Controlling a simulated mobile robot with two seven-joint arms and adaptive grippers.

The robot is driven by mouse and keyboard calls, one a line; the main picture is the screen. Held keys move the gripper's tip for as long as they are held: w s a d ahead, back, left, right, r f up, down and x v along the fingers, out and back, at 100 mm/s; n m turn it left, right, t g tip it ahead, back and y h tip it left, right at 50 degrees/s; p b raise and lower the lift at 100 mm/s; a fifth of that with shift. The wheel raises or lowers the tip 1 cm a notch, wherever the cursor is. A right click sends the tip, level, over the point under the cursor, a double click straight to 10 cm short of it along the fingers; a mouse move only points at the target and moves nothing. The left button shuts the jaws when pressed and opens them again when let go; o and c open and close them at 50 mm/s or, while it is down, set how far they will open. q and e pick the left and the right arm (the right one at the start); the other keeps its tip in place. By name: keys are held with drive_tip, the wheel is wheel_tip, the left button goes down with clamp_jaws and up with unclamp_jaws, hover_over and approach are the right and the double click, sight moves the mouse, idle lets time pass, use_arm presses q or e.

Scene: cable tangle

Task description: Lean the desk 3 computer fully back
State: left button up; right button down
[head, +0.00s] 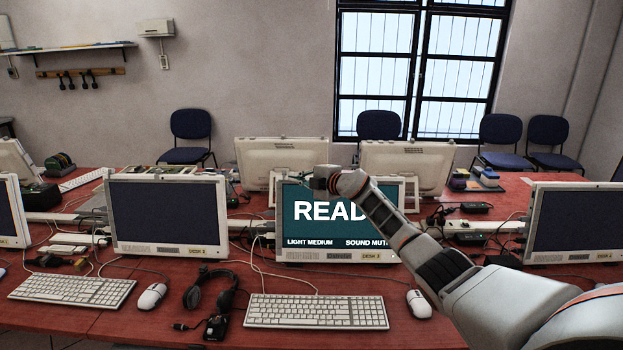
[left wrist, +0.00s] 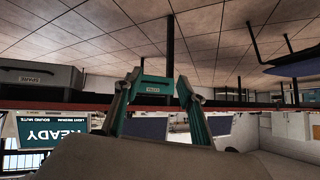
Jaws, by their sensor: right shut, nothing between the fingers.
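The desk 3 computer (head: 338,222) stands in the middle of the head view, its lit screen reading READY and partly covered by my right arm. Its small label looks like DESK 3. My right gripper (head: 322,178) is shut and empty at the screen's top edge, in front of or touching it; I cannot tell which. The READY screen (left wrist: 52,132) also shows upside down at lower left in the left wrist view.
A dark-screened computer (head: 168,214) stands to the left and another (head: 578,222) to the right. A keyboard (head: 316,311), a mouse (head: 419,304), headphones (head: 211,289) and loose cables lie on the red desk (head: 175,325). Two computer backs stand behind.

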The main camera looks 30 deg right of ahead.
drive_tip(key=v, duration=0.8)
